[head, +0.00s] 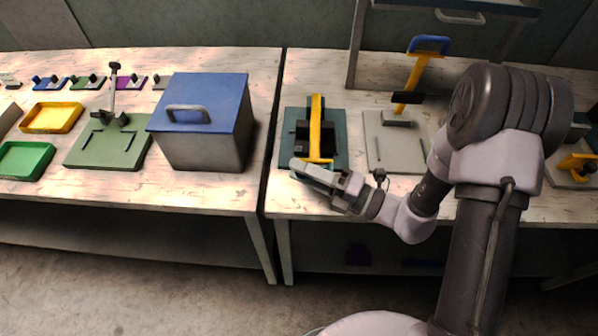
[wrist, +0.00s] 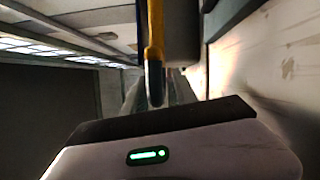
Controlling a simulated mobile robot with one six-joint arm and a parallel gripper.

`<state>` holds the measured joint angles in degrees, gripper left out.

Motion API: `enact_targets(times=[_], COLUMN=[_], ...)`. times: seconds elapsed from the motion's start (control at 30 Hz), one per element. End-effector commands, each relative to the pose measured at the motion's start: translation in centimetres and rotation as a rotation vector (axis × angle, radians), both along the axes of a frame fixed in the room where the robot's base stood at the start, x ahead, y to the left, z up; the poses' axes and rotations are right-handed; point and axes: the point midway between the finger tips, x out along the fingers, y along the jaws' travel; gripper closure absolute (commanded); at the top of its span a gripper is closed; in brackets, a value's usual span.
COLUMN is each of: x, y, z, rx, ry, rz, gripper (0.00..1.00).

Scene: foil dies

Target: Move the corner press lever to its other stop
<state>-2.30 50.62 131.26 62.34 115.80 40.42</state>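The press at the near-left corner of the right table has a teal base plate (head: 287,128), black blocks and a yellow lever (head: 316,118). I take it as the corner press. The lever runs from the back of the plate toward the front edge, with a yellow crosspiece low down. My gripper (head: 303,172) is at the lever's front end, partly covering it. In the wrist view, a yellow bar with a dark bluish end (wrist: 155,80) stands just beyond the dark edge of my gripper. Contact cannot be told. The finger opening is not clear in either view.
To the right stands a grey-plate press (head: 388,150) with a raised yellow lever and blue handle. Another yellow lever (head: 578,162) is at far right. On the left table are a blue-lidded box (head: 225,95), a green press plate (head: 88,150) and trays. A gap separates the tables.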

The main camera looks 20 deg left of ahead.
Motion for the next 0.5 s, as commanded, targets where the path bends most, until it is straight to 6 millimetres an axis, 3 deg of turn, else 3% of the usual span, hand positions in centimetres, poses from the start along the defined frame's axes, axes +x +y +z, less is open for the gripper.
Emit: enact_targets(times=[0.37,0.5], x=[0.11,0.10], y=[0.94,0.92], z=[0.11,0.11], rx=[0.000,0.000], ry=[0.000,-0.001], rz=[0.001,0.001], gripper=[0.66,0.89])
